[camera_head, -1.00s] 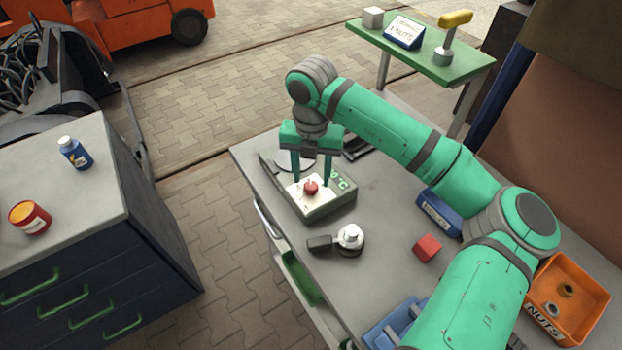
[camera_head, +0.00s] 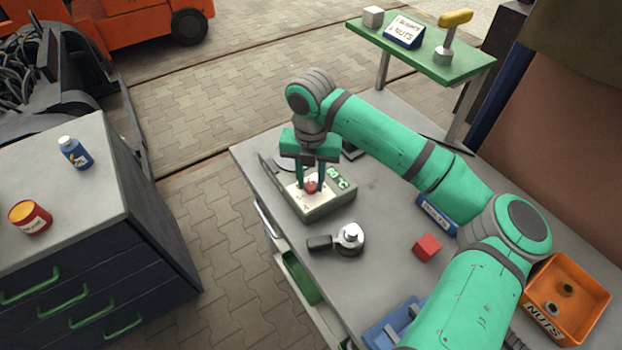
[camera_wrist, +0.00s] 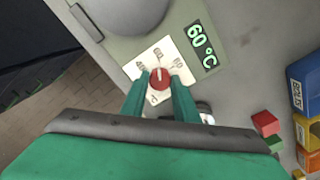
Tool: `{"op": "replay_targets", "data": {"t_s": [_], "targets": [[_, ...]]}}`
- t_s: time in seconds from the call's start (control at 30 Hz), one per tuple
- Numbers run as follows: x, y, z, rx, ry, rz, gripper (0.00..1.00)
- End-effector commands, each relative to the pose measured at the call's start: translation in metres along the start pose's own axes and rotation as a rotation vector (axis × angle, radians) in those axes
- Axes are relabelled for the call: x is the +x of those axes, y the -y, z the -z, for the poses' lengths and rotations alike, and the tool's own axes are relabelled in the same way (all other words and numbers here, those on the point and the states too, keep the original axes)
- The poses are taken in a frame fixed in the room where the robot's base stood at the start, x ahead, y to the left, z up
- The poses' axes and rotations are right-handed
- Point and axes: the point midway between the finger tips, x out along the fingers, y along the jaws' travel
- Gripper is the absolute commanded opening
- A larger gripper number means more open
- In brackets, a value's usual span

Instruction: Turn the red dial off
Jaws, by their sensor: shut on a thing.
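The red dial (camera_head: 311,186) sits on the pale top plate of a grey-green heater box (camera_head: 330,208) on the grey workbench. In the wrist view the dial (camera_wrist: 159,79) has printed marks around it, and a white line on it points up towards the middle mark. The green display (camera_wrist: 202,45) beside it reads 60 °C. My gripper (camera_head: 309,190) points down with its two green fingers shut on the dial, one on each side. In the wrist view the fingers (camera_wrist: 159,86) touch or nearly touch the dial's sides.
A blue bin (camera_head: 437,213) lies beneath my arm. A green shelf (camera_head: 425,52) stands at the back.

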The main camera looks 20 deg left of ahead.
Motion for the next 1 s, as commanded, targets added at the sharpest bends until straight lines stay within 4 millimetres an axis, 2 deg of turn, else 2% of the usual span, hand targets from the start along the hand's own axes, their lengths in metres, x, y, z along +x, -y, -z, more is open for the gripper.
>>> {"op": "replay_targets", "data": {"t_s": [0.37, 1.0], "targets": [[-0.0012, 0.0015, -0.0006, -0.188, 0.001, 0.004, 0.05], [-0.0015, 0.0018, -0.0011, -0.789, 0.002, 0.004, 0.05]]}}
